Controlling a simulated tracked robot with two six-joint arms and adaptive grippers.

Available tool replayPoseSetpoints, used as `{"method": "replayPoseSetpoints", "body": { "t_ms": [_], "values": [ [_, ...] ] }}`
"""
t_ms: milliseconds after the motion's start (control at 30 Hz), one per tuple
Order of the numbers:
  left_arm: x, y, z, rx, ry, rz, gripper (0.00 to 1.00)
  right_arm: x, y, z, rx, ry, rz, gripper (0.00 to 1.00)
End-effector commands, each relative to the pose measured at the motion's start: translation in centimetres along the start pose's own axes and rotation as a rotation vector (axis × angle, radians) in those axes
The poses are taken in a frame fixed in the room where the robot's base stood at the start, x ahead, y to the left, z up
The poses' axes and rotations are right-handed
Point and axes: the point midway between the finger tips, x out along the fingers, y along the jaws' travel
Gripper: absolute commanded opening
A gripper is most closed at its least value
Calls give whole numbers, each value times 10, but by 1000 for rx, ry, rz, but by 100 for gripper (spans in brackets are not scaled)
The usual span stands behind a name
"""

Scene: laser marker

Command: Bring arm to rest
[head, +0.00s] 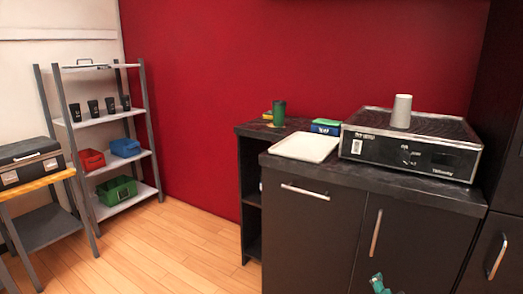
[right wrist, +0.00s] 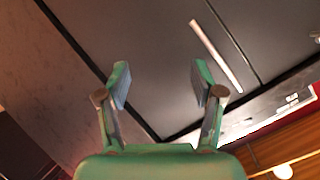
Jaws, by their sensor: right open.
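My right gripper (right wrist: 160,82) is open and empty in the right wrist view, with its two green-padded fingers apart. Behind it are dark cabinet fronts with a light bar handle. In the head view a small teal part of my right gripper (head: 379,284) shows at the bottom edge, in front of the dark cabinet (head: 318,235). The rest of that arm is out of the picture. My left gripper is in neither view.
On the counter stand a laser marker (head: 410,147) with a grey cup (head: 401,111) on top, a white tray (head: 304,147), a green cup (head: 279,113) and a blue-green box (head: 325,127). A shelf (head: 120,155) with cups and bins stands left. Floor (head: 170,250) between is clear.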

Motion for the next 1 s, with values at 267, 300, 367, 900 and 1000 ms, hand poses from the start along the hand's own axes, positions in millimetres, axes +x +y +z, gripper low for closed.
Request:
{"method": "replayPoseSetpoints", "body": {
  "t_ms": [267,300,367,900,1000],
  "values": [
    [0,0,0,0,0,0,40,-21,119,185,-295,-493,94,67],
    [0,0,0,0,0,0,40,-33,134,208,-331,-570,99,67],
    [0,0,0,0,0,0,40,-52,155,237,-379,-679,101,67],
    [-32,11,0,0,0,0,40,-210,207,307,-664,-1301,-16,67],
    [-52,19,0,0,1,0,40,-219,194,292,-663,-1300,-15,67]
  ]
}}
